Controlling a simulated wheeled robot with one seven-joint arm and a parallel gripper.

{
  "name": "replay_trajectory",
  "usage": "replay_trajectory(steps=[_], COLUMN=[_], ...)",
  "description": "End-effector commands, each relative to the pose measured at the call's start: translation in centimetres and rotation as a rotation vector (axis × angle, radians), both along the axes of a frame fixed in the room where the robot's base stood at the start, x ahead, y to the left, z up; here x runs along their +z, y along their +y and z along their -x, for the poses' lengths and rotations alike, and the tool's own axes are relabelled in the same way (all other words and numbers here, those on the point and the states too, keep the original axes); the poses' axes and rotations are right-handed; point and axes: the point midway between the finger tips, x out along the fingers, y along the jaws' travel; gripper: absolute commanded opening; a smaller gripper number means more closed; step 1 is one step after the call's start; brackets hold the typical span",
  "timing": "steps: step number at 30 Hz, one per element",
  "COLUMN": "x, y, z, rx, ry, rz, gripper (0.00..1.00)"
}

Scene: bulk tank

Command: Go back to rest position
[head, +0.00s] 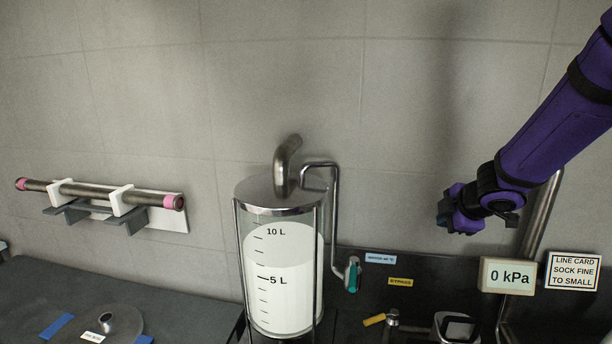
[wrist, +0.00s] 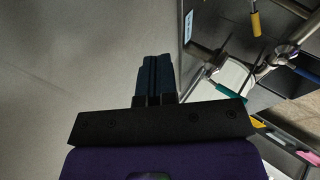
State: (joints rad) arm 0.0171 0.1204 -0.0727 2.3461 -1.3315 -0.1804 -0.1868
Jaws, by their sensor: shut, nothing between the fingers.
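My gripper (head: 447,212) hangs in the air at the right of the head view, at the end of my purple arm. It is in front of the tiled wall, right of the tank and above the dark bench. In the wrist view the two dark fingers (wrist: 154,78) are together with nothing between them. The head view shows the fingertips only small and dark.
A clear tank (head: 281,285) with white liquid stands mid-bench, with a bent pipe on top. A teal valve handle (head: 352,277) and a yellow handle (head: 374,319) are low. A wall rack holds a pipe (head: 95,191). A "0 kPa" display (head: 508,276) is below my arm.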

Motion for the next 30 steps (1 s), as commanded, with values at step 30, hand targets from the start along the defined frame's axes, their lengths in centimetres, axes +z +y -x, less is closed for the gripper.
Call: replay_trajectory(steps=[30], x=[13.7], y=[-2.2], z=[22.8], rx=[-1.117], ry=[0.096], rz=[-0.531], gripper=[0.0])
